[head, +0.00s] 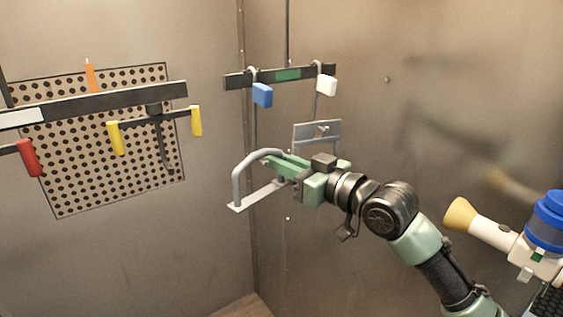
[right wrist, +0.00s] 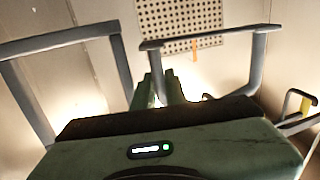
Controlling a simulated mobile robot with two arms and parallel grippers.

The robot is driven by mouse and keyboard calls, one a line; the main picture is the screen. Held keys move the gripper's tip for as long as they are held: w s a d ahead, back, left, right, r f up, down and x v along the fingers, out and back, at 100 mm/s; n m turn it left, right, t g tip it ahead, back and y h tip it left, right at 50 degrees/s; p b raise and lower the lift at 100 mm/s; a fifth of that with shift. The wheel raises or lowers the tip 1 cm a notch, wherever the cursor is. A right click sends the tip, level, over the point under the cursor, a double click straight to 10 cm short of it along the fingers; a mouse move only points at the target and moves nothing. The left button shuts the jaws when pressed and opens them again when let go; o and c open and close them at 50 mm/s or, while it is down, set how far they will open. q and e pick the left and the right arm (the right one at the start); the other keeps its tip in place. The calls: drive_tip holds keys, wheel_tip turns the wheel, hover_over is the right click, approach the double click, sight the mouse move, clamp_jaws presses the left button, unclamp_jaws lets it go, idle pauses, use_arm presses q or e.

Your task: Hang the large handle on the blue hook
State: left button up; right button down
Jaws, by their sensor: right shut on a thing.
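My right gripper (head: 277,160) is shut on a grey, bow-shaped handle (head: 240,180), apparently the large handle, and holds it in mid-air. The handle has a curved grip and a flat bar below. In the right wrist view the fingers (right wrist: 163,88) meet a grey handle (right wrist: 212,37). The blue hook (head: 262,95) hangs from the left part of a dark rail (head: 240,81) with a green label. It is above the handle and apart from it. My left gripper is not in view.
A white hook (head: 327,86) is on the same rail; a grey bracket-like piece (head: 317,133) hangs below it, close behind my gripper. A cream-nozzled device (head: 480,222) stands right.

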drive_tip(key=c, duration=1.4)
unclamp_jaws()
drive_tip(key=shift+o, duration=0.2)
drive_tip(key=shift+s+d+f+b, duration=0.1)
drive_tip(key=shift+s+d+b, duration=0.2)
drive_tip(key=shift+s+d, duration=0.1)
drive_tip(key=b+v, duration=0.2)
drive_tip(key=v, duration=0.4)
drive_tip(key=shift+s+d, duration=0.25)
